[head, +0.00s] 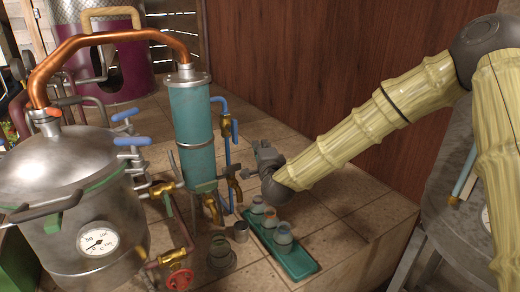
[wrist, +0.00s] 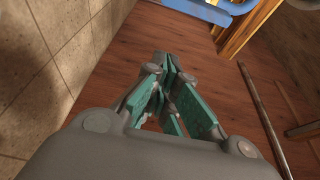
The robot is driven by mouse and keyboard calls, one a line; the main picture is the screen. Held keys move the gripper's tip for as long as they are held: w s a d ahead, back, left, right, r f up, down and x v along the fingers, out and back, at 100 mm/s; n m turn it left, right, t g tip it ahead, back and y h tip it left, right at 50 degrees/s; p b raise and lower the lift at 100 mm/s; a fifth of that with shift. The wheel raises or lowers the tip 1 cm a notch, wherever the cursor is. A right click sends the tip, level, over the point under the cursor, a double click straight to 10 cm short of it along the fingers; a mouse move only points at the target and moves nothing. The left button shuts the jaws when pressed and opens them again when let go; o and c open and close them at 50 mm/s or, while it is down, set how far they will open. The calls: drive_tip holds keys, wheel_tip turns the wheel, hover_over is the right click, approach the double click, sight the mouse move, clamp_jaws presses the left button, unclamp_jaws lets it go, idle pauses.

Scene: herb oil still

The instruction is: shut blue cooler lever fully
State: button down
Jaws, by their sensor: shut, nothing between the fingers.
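The teal cooler cylinder (head: 194,130) stands upright in the middle of the head view. A blue lever (head: 235,131) sits on a brass valve in the blue pipe at the cooler's right; it looks upright, roughly along the pipe. My gripper (head: 260,150) is just right of and below this lever, apart from it as far as I can tell. In the wrist view my gripper (wrist: 168,62) has its teal-padded fingers together and empty. A blue part (wrist: 200,10), perhaps the lever, lies beyond the fingertips at the top, beside a brass-coloured piece (wrist: 246,32).
A steel pot (head: 70,170) with a gauge and copper pipe stands at left, with two other blue levers (head: 131,141) beside it. A green tray (head: 296,262) with jars sits below my gripper. A red handwheel (head: 179,279) is in front. A wooden wall (head: 300,60) rises behind.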

sight(234, 132)
drive_tip(key=w+a+p, duration=0.1)
drive_tip(key=w+a, duration=0.3)
drive_tip(key=w, duration=0.1)
drive_tip(key=shift+p, duration=0.35)
drive_tip(key=shift+a, duration=0.15)
drive_tip(key=shift+f, duration=0.1)
idle(0.4)
drive_tip(key=shift+m, duration=0.4)
